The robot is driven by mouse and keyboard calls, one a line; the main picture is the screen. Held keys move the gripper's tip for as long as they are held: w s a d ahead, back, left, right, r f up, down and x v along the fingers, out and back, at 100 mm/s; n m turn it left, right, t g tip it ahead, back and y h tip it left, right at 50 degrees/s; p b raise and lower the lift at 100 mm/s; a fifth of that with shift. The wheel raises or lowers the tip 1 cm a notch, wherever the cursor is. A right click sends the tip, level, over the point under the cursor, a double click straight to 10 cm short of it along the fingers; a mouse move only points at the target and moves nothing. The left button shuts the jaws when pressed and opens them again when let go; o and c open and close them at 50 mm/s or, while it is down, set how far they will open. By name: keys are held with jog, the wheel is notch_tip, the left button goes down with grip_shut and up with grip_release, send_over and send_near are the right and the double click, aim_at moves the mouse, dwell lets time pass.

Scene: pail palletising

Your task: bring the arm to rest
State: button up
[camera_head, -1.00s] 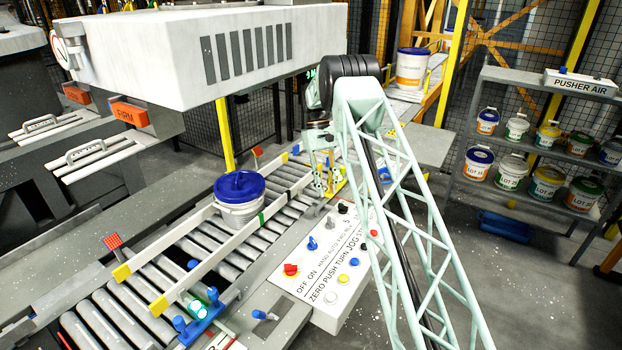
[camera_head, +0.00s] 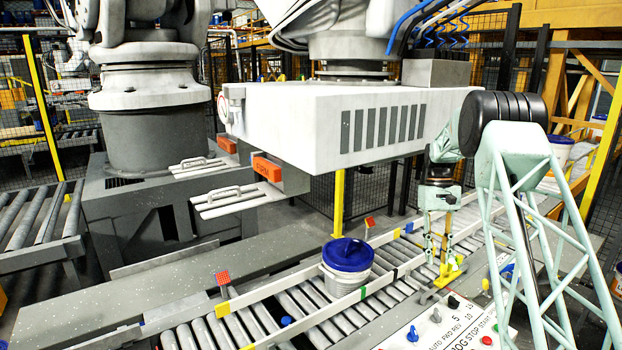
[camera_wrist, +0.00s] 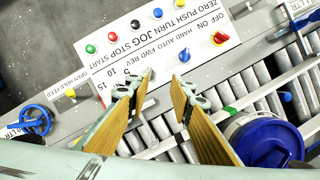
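The pail's blue lid also shows in the wrist view (camera_wrist: 268,143), at the lower right beside a finger.
The control panel (camera_wrist: 163,37) with coloured buttons and knobs lies close to the fingers. Guide rails (camera_head: 275,292) flank the pail on the conveyor rollers. A large white machine head (camera_head: 300,120) with flat plates hangs over the area behind. A blue handwheel (camera_wrist: 37,120) shows at left.

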jog(key=s+a+r+t+b, duration=0.1)
jog(key=s+a+r, duration=0.4)
jog(key=s+r, duration=0.45)
jog(key=s+a+r+t+b, duration=0.15)
jog(key=s+a+r, duration=0.45)
jog(key=r, duration=0.7)
jog(key=s+a+r+t, duration=0.1)
jog(key=s+a+r, duration=0.25)
jog(key=s, duration=0.55)
jog(key=s+a+r+t, duration=0.15)
jog(key=s+r, duration=0.25)
jog(key=s, duration=0.6)
jog(key=s+a+f+t, duration=0.1)
jog(key=s+a+f, duration=0.1)
jog(key=s, duration=0.7)
jog(key=s+a+f+b, duration=0.1)
jog(key=s+f, duration=0.1)
jog(key=s, duration=0.7)
jog(key=s+a+f+t+b, duration=0.1)
jog(key=s+a+f, duration=0.1)
jog(key=s, duration=0.7)
jog(key=shift+a+f+t, duration=0.3)
jog(key=shift+f, duration=0.1)
